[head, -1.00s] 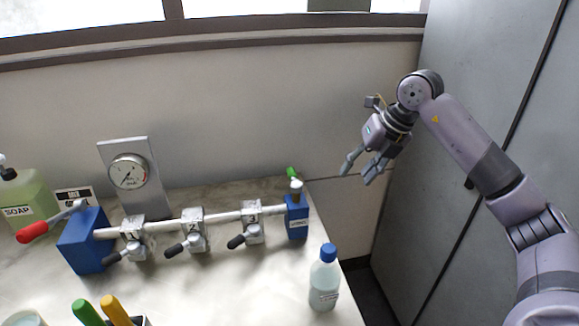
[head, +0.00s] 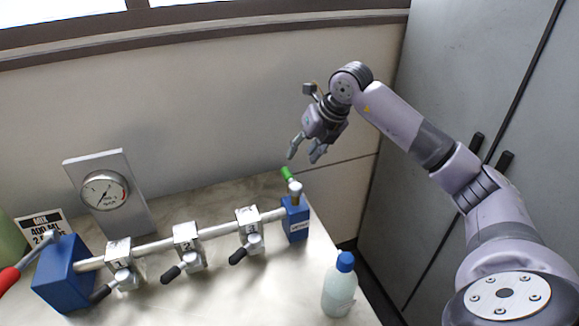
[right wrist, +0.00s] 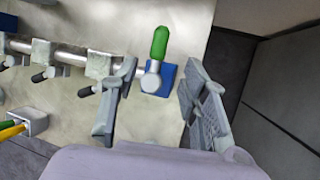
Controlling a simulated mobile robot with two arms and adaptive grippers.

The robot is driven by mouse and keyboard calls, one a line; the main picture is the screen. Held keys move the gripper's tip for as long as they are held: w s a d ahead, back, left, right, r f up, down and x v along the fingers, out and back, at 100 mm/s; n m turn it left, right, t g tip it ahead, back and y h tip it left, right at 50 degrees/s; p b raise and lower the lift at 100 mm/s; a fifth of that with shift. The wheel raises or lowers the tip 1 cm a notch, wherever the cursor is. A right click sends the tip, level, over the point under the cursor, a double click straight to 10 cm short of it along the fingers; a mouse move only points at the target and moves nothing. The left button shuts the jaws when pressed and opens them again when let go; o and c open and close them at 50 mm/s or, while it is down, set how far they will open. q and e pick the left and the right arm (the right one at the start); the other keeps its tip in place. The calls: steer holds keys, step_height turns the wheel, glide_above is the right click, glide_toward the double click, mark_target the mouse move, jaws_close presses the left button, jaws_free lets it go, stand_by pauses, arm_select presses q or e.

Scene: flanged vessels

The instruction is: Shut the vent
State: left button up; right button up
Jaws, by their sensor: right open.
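The vent appears to be the valve on the blue block (head: 296,222) at the right end of the pipe; its small label is too blurred to read. Its green-tipped handle (head: 287,174) points up and away, toward the back wall. My right gripper (head: 305,155) is open and empty, above the handle and apart from it. In the right wrist view the green handle (right wrist: 160,42) and blue block (right wrist: 170,79) show between the open fingers of my right gripper (right wrist: 160,88). My left gripper is not in view.
Three numbered valves with black-tipped levers sit along the pipe (head: 152,248). A blue block (head: 62,275) with a red handle (head: 8,280) is at its left end. A gauge (head: 104,190) stands behind. A blue-capped bottle (head: 340,290) stands in front of the vent. A grey cabinet (head: 450,75) is at right.

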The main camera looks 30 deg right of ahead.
mark_target(289, 172)
steer(key=p+x, duration=0.1)
steer(key=x, duration=0.6)
steer(key=shift+a+p, duration=0.1)
steer(key=shift+p, duration=0.3)
steer(key=shift+x, duration=0.9)
steer(key=shift+w+f, duration=0.15)
steer(key=shift+f, duration=0.05)
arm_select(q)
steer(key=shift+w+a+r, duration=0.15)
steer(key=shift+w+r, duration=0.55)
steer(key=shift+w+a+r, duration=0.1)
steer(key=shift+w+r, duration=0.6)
arm_select(e)
jaws_close()
